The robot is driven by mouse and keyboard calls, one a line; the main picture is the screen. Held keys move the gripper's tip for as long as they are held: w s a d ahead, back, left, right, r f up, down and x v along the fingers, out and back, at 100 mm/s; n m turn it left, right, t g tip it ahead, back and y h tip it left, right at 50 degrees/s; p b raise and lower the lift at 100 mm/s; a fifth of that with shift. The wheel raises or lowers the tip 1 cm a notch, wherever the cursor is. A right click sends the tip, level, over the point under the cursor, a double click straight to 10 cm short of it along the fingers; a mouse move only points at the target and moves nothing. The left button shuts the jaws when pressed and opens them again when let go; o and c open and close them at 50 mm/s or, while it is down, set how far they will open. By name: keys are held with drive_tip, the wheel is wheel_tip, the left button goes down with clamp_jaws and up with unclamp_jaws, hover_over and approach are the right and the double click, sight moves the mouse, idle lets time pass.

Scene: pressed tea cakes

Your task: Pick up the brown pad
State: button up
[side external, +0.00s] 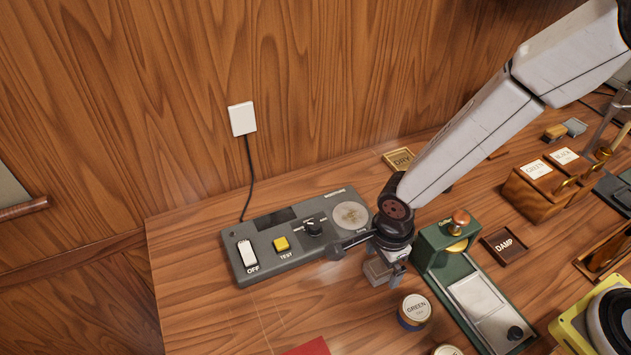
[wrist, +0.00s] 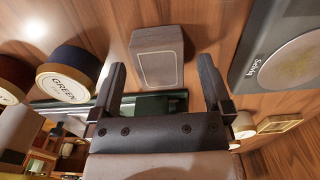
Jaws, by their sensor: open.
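My gripper (side external: 385,268) is low over the table, just right of the grey control box. In the wrist view its two fingers (wrist: 162,66) are open and apart. A grey-brown block (wrist: 157,45) with a pale outlined rectangle on its face shows between and beyond the fingertips, not gripped. In the side view the gripper largely covers that spot. A small tan-brown pad (side external: 555,132) lies far back right, beside a blue-grey pad (side external: 575,127). I cannot tell for sure which of the two brownish things is the brown pad.
The grey control box (side external: 268,265) has switches and a round plate. A green press (side external: 436,237) stands close right of my gripper, with a GREEN tin (side external: 414,309) in front. DAMP (side external: 505,246) and DRY (side external: 402,160) plates lie nearby. Bare table shows at front left.

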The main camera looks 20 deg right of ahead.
sight(382, 265)
drive_tip(key=shift+f, duration=0.65)
drive_tip(key=c, duration=1.3)
drive_tip(key=shift+o, duration=0.2)
drive_tip(key=shift+r, duration=0.2)
drive_tip(key=shift+r, duration=4.85)
